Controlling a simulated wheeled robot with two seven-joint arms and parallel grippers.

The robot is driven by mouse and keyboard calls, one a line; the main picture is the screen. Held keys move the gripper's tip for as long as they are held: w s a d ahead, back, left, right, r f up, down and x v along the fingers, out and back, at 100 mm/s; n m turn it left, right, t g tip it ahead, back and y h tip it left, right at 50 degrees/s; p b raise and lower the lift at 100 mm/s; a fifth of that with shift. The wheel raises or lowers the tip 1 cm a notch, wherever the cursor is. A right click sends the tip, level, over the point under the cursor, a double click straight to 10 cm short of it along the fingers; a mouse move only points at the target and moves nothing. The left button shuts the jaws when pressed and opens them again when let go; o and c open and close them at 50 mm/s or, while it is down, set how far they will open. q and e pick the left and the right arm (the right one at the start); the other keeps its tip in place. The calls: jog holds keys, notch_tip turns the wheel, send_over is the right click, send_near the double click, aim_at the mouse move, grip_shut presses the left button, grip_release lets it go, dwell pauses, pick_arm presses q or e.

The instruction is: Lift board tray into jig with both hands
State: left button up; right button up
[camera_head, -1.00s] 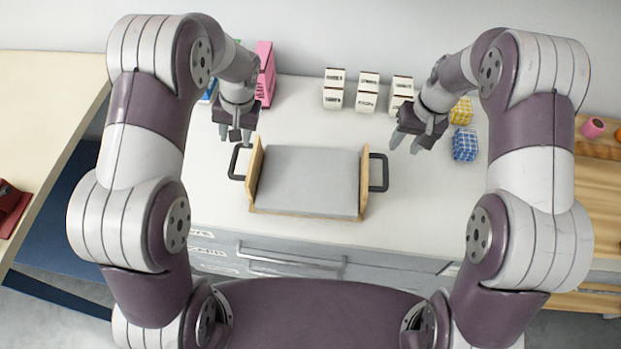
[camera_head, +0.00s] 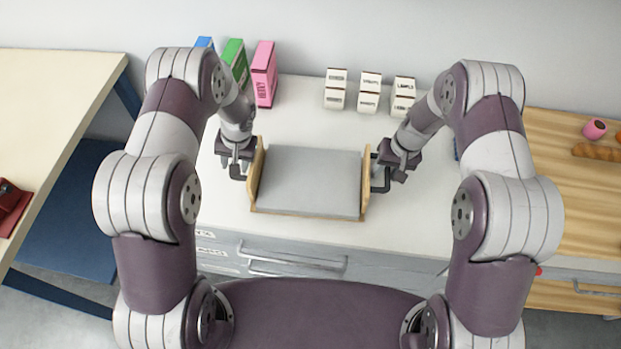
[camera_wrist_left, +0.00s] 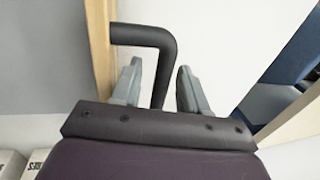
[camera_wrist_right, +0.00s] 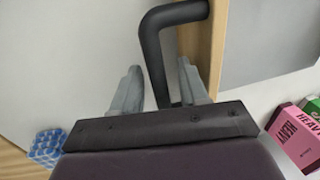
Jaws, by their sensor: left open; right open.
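The board tray (camera_head: 310,182) lies flat on the white counter, with a grey surface, wooden end walls and a black handle at each end. My left gripper (camera_head: 238,172) is at the left handle; in the left wrist view its open fingers (camera_wrist_left: 160,88) stand on either side of the black handle (camera_wrist_left: 150,35). My right gripper (camera_head: 387,176) is at the right handle (camera_head: 379,187); in the right wrist view its open fingers (camera_wrist_right: 160,88) stand on either side of the handle (camera_wrist_right: 155,50). Neither gripper is closed on a handle. I cannot make out a jig.
Blue, green (camera_head: 236,62) and pink (camera_head: 264,73) boxes stand at the back left of the counter. Several white labelled boxes (camera_head: 369,92) stand behind the tray. A wooden table (camera_head: 570,190) is at the right, a cream table (camera_head: 60,100) at the left.

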pick_arm(q)
grip_shut()
pick_arm(e)
grip_shut()
pick_arm(q)
jog(key=shift+w+r, duration=0.1)
jog(key=shift+r, duration=0.05)
pick_arm(e)
jog(key=shift+w+r, duration=0.1)
jog(key=shift+r, duration=0.05)
dwell(0.9)
